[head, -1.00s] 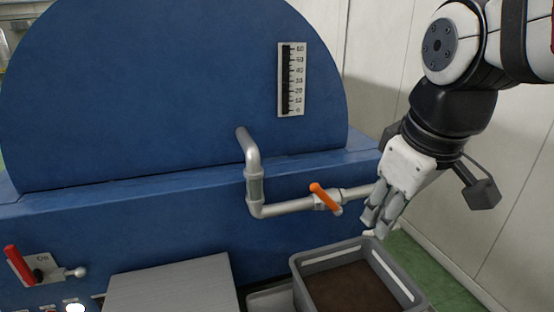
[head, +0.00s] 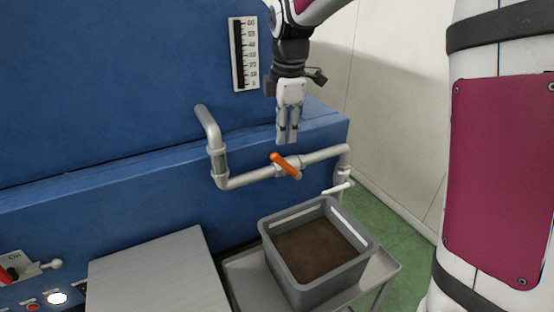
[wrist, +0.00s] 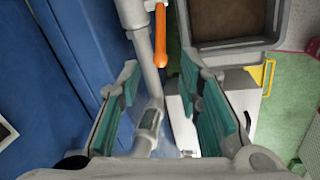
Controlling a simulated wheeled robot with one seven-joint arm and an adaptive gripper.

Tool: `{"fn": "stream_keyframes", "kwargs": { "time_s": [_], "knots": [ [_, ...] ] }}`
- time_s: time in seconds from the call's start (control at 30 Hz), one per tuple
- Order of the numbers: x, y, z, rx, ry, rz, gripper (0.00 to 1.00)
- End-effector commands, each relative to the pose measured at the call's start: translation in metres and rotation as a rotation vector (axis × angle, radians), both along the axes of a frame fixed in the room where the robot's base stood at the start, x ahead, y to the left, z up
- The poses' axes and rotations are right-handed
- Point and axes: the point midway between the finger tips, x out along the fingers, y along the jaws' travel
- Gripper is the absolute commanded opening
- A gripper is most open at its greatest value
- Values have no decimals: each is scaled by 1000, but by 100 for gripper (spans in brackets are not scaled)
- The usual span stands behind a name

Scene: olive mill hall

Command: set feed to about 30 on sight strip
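The sight strip (head: 244,53) is a white scale plate with a dark column, numbered up to about 60, on the blue machine. The column looks dark over its length; I cannot tell its level. An orange lever (head: 285,164) sits on the grey pipe below, slanting down to the right. My gripper (head: 287,141) points down just above the lever, apart from it in the head view. In the wrist view the fingers (wrist: 160,70) are spread and empty, with the orange lever (wrist: 160,38) ahead between their tips.
A grey crate (head: 268,232) with brown contents stands on a metal stand (head: 388,270) below the pipe. A grey lid (head: 155,275) and a control panel with a red handle (head: 8,275) are at left. Green floor is at right.

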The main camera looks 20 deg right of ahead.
Motion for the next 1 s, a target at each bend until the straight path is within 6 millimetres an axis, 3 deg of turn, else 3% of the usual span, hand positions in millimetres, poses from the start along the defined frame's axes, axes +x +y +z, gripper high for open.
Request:
{"fn": "stream_keyframes", "kwargs": {
  "time_s": [0.5,0.7,1.0],
  "knots": [
    [16,0,-95,0,3,-1,32],
    [21,-1,-113,0,1,-2,32],
    [22,-1,-117,0,0,-2,32]
  ]
}}
